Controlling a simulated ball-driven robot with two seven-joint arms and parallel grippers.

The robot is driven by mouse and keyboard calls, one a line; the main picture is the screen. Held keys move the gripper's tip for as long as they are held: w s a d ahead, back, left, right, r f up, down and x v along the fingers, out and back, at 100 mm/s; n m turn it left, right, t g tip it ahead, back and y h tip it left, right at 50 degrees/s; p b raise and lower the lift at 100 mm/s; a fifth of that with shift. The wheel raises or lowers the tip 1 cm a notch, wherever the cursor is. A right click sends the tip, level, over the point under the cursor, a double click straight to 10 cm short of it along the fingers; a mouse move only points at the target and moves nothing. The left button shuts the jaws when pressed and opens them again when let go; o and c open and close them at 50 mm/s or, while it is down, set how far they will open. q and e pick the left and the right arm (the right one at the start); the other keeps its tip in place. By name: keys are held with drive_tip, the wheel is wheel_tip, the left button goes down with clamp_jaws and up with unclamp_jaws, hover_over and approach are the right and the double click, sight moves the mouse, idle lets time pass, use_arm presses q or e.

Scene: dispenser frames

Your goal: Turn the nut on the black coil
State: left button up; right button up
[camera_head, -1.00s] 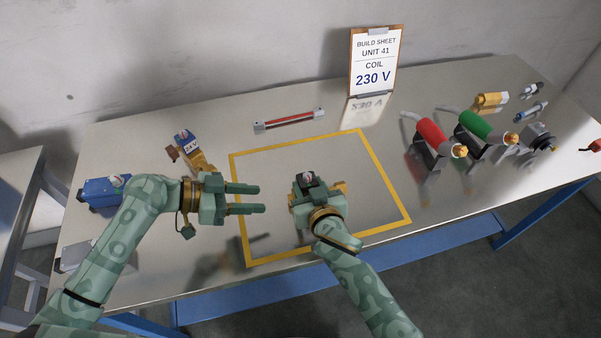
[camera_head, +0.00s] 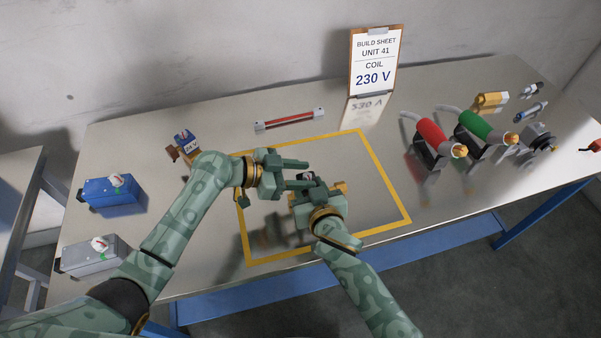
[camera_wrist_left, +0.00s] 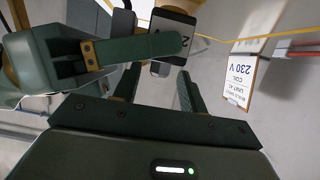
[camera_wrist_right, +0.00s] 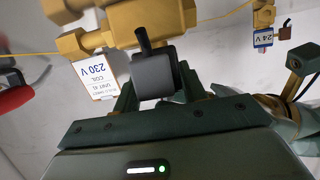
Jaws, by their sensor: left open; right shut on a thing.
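The black coil (camera_head: 308,176) is at my right gripper (camera_head: 306,192), inside the yellow outline. My right gripper is shut on it; the dark block (camera_wrist_right: 155,75) shows between its fingers in the right wrist view. A brass valve body (camera_wrist_right: 150,25) lies just beyond it. In the left wrist view the coil (camera_wrist_left: 175,30) shows a pale labelled face, with a small grey metal piece (camera_wrist_left: 160,68) beside it that may be the nut. My left gripper (camera_head: 304,174) is open, its fingers reaching right to the coil. Whether they touch it is hidden.
A build sheet (camera_head: 374,62) reading 230 V stands at the back. A 24 V coil (camera_head: 185,139), a blue box (camera_head: 108,193) and a grey box (camera_head: 90,258) are at left. Red (camera_head: 431,132) and green (camera_head: 474,124) tools stand at right. A red-and-grey bar (camera_head: 289,119) lies behind.

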use_arm(q)
drive_tip(key=shift+c, duration=0.3)
clamp_jaws()
drive_tip(key=shift+s+n+t+y, duration=0.1)
drive_tip(key=shift+n+t+y, duration=0.2)
drive_tip(key=shift+n+t, duration=0.45)
drive_tip(key=shift+o, duration=0.3)
unclamp_jaws()
drive_tip(key=v, duration=1.2)
